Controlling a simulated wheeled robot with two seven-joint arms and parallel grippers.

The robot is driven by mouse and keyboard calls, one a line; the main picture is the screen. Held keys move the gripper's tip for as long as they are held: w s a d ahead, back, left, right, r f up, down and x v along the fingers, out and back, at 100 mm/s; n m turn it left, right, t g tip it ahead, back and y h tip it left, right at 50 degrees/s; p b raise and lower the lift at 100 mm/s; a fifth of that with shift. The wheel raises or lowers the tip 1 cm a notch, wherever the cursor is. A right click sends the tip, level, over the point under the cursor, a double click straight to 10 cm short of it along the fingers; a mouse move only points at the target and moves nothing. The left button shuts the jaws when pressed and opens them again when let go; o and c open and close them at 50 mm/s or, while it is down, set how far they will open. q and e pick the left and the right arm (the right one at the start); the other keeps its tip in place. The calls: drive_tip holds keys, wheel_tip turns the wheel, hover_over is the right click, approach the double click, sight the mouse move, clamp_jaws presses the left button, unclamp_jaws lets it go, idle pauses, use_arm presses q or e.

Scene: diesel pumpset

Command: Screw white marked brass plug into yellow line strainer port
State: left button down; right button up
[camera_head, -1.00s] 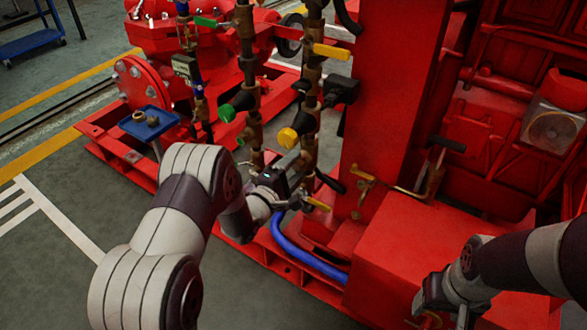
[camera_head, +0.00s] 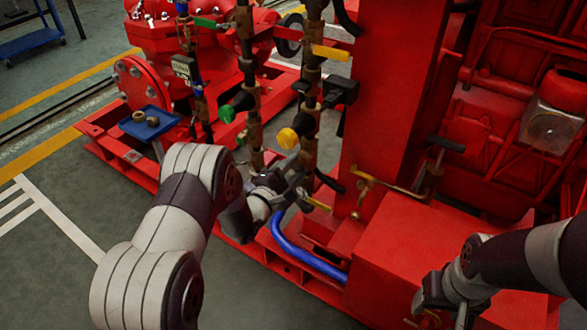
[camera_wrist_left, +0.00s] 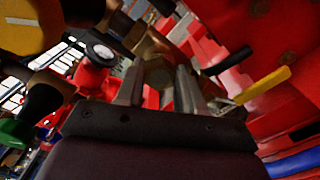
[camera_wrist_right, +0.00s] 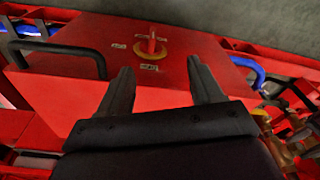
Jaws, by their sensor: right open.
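The yellow line is the upright pipe with a yellow round knob (camera_head: 288,138) and yellow lever handles. Its brass strainer body (camera_head: 309,153) is low on the pipe. My left gripper (camera_head: 290,170) is at this lower part. In the left wrist view its two fingers (camera_wrist_left: 160,85) stand apart, on either side of a round brass piece (camera_wrist_left: 158,74). I cannot tell whether this is the plug or the port, or whether the fingers press on it. No white mark shows. My right gripper (camera_wrist_right: 160,80) is open and empty above a red box (camera_wrist_right: 100,40).
A blue tray (camera_head: 148,132) with two brass pieces stands left. The green-knobbed line (camera_head: 227,113) runs just left of the yellow one. A blue hose (camera_head: 300,255) and a yellow lever (camera_head: 316,201) lie close to the left gripper. A red column (camera_head: 390,90) stands right.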

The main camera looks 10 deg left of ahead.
use_arm(q)
drive_tip(key=shift+p, duration=0.45)
idle(0.4)
drive_tip(key=m, duration=0.3)
drive_tip(key=shift+r+m, duration=0.1)
drive_tip(key=shift+m, duration=0.3)
drive_tip(key=m, duration=1.3)
drive_tip(key=shift+w, duration=0.1)
drive_tip(key=m, duration=0.5)
drive_tip(key=shift+m, duration=1.1)
drive_tip(key=shift+r, duration=0.1)
